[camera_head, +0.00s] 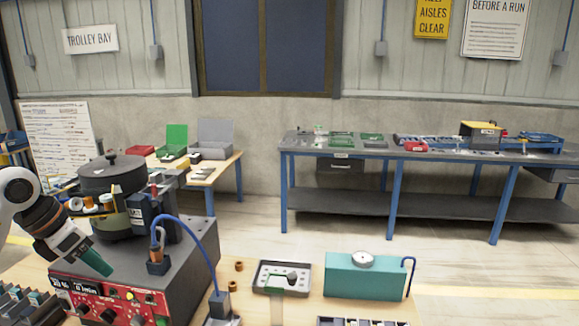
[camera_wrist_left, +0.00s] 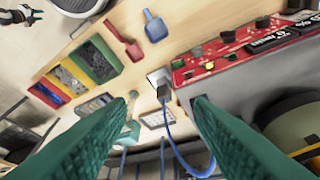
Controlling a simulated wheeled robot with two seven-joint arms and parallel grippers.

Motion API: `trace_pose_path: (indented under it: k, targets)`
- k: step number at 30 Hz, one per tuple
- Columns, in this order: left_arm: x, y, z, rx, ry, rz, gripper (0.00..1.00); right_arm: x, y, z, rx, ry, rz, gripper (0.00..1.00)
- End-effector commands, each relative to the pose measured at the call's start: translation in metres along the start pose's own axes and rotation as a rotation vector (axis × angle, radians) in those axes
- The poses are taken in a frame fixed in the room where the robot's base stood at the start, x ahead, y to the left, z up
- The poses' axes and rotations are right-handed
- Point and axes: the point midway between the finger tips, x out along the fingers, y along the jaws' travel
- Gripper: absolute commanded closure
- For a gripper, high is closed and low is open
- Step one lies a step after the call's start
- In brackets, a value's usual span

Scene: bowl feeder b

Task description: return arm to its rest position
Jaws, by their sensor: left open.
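My left gripper (camera_head: 98,262) is at the left of the head view, with its green fingers pointing down and right beside the bowl feeder. In the left wrist view its two green fingers (camera_wrist_left: 163,100) stand apart with nothing between them. The bowl feeder (camera_head: 112,172) has a dark lidded bowl on a grey base with a red control panel (camera_head: 105,300). The panel also shows at the upper right of the left wrist view (camera_wrist_left: 225,50). A small dark and green shape at that view's top left corner looks like my right gripper (camera_wrist_left: 22,14); its jaws are too small to read.
A blue cable (camera_head: 190,225) arches from the feeder. A grey tray (camera_head: 282,278) and a teal box (camera_head: 362,276) stand on the near table. Red, yellow and green bins (camera_wrist_left: 75,72) and scoops (camera_wrist_left: 125,42) show in the wrist view. A workbench (camera_head: 340,154) stands behind, across open floor.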

Motion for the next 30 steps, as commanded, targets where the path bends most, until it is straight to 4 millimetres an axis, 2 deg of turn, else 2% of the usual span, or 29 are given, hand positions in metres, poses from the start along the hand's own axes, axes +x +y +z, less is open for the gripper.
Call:
trace_pose_path:
  k: [8, 11, 17, 20, 22, 25, 27, 30]
  targets:
    - [0.030, 0.035, -0.029, 0.037, 0.153, 0.115, 0.53, 0.000, 0.001, -0.002, 0.000, 0.002, 0.001, 0.64]
    - [0.043, 0.057, -0.044, 0.044, 0.242, 0.187, 0.53, 0.000, 0.001, 0.000, 0.000, -0.001, 0.001, 0.64]
    - [0.062, 0.114, -0.078, 0.008, 0.478, 0.388, 0.53, 0.000, 0.001, -0.002, 0.000, 0.003, 0.001, 0.64]
    - [0.065, 0.151, -0.095, -0.064, 0.641, 0.541, 0.53, 0.000, 0.002, -0.005, 0.000, 0.007, 0.002, 0.64]
    - [0.059, 0.176, -0.108, -0.162, 0.781, 0.671, 0.53, 0.000, 0.002, -0.006, 0.000, 0.008, 0.002, 0.64]
    - [0.045, 0.196, -0.119, -0.373, 0.980, 0.856, 0.53, 0.000, 0.002, -0.006, 0.000, 0.008, 0.002, 0.64]
    - [0.035, 0.198, -0.121, -0.559, 1.103, 0.967, 0.53, 0.000, 0.002, -0.006, 0.000, 0.008, 0.002, 0.64]
    - [0.029, 0.184, -0.113, -0.880, 1.247, 1.091, 0.53, 0.000, 0.002, -0.006, 0.001, 0.008, 0.002, 0.64]
